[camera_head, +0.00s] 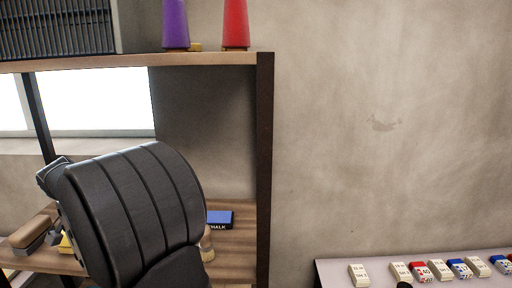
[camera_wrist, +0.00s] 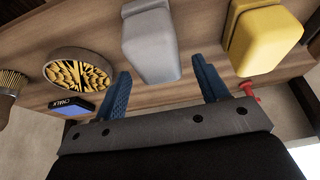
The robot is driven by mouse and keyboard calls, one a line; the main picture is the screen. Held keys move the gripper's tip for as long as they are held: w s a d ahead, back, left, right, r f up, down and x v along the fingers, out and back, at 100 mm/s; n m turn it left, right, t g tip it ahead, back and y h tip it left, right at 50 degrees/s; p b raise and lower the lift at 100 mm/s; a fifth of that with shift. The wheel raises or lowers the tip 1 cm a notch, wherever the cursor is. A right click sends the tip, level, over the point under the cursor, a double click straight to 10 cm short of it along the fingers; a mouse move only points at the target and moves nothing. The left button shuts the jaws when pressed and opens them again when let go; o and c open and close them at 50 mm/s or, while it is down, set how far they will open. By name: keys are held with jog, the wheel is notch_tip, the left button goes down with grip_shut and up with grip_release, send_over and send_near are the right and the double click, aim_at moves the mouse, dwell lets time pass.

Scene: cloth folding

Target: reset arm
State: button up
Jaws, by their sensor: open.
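My gripper (camera_wrist: 162,84) shows in the wrist view with its two blue fingers spread wide apart and nothing held between them. A grey block (camera_wrist: 150,48) lies on the wooden shelf just beyond the gap between the fingers, apart from them as far as I can tell. A yellow block (camera_wrist: 264,40) lies to the right of the right finger. In the head view my dark arm stands large in front of the lower shelf, and the fingers cannot be made out there. No cloth shows in either view.
A blue chalk box (camera_head: 220,217) lies on the lower shelf (camera_head: 238,240), beside my arm. A wood-backed brush (camera_head: 28,232) is at left. Purple (camera_head: 175,25) and red (camera_head: 236,25) cones stand on the upper shelf (camera_head: 130,61). Several small labelled items line a table (camera_head: 335,268) at right.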

jog(key=shift+r, duration=0.35)
jog(key=shift+f, duration=0.1)
